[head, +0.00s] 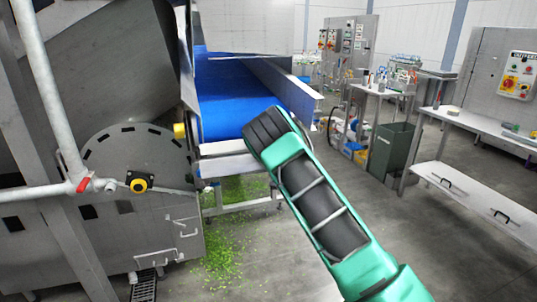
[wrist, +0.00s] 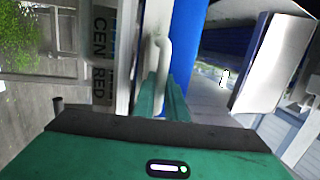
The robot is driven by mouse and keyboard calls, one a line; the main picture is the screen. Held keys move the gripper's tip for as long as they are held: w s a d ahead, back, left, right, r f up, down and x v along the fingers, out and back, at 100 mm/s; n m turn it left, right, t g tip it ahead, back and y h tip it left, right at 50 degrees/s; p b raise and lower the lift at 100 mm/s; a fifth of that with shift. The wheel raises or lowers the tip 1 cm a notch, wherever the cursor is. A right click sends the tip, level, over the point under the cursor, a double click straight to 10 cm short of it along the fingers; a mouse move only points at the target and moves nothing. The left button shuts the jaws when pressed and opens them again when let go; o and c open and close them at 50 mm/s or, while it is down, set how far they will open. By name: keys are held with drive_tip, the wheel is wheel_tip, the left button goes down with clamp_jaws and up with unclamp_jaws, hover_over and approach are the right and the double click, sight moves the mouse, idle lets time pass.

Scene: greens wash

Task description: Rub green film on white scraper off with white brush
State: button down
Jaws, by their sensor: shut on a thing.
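My gripper's green fingers (wrist: 168,98) are shut on a white, bent, handle-like piece (wrist: 160,50) in the wrist view, which I take for the white brush. Its bristles are not visible. In the head view my arm hides the fingers and the brush, in front of the conveyor's lower end. A white bar, seemingly the white scraper (head: 224,147), runs across the lower end of the blue belt (head: 222,105). My wrist covers its right end. I cannot make out green film on it, nor whether the brush touches it.
Green leafy bits (head: 225,245) litter the floor below the conveyor. A large grey machine (head: 110,190) with pipes stands at the left. At the right are a white bench (head: 480,130) and a green bin (head: 392,150). The grey floor between is mostly clear.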

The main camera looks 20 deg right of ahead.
drive_tip(key=shift+d, duration=1)
drive_tip(key=shift+w+d+r, duration=0.1)
drive_tip(key=shift+s+a, duration=0.2)
drive_tip(key=shift+a, duration=3.85)
drive_tip(key=shift+w+a, duration=0.15)
drive_tip(key=shift+a, duration=1.85)
drive_tip(key=s, duration=0.6)
